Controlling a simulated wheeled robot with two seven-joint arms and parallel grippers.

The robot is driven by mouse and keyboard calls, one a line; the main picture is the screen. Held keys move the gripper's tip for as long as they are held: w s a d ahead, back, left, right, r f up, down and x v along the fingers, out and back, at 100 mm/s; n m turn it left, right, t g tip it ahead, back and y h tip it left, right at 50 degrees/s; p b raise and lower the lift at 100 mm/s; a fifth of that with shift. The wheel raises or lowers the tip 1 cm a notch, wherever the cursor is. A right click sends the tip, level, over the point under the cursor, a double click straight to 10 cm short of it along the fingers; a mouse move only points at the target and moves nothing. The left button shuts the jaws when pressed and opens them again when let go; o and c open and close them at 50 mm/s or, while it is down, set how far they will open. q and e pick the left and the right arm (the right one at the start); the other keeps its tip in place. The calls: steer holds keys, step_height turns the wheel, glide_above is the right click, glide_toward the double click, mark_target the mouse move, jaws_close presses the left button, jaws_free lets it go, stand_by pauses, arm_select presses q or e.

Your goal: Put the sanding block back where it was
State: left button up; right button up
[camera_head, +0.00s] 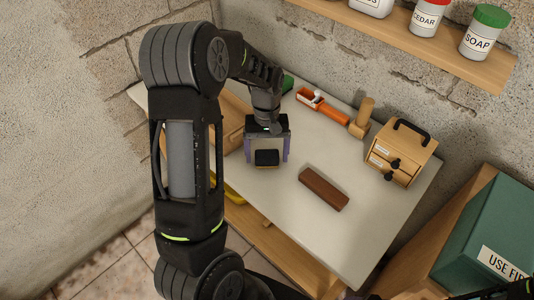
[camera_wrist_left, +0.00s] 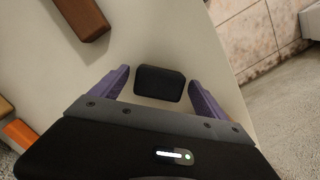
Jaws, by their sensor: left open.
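A small black block (camera_head: 266,158) with a thin yellowish lower edge, which looks like the sanding block, is on the pale worktop near its left part. My left gripper (camera_head: 266,152) is open, pointing down with its purple fingers to either side of the black block. In the left wrist view the black block (camera_wrist_left: 159,83) sits between the spread fingertips (camera_wrist_left: 158,75), with a gap visible on each side. A brown rectangular block (camera_head: 323,188) lies on the worktop to the right; its end also shows in the left wrist view (camera_wrist_left: 84,18). My right gripper is not in view.
A small drawer box (camera_head: 400,152) with a black handle, a wooden mallet-like piece (camera_head: 362,118) and an orange tool (camera_head: 325,108) stand along the back. A shelf (camera_head: 430,38) with jars hangs above. A green box (camera_head: 490,235) is at right. The worktop's front is clear.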

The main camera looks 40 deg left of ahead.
mark_target(267, 151)
arm_select(q)
steer(key=r+p, duration=0.1)
steer(key=r, duration=0.1)
steer(key=r+p, duration=0.2)
steer(key=r, duration=0.1)
steer(key=w+r+p, duration=0.1)
steer(key=r+p, duration=0.1)
steer(key=shift+a+r, duration=0.15)
steer(key=shift+a, duration=0.2)
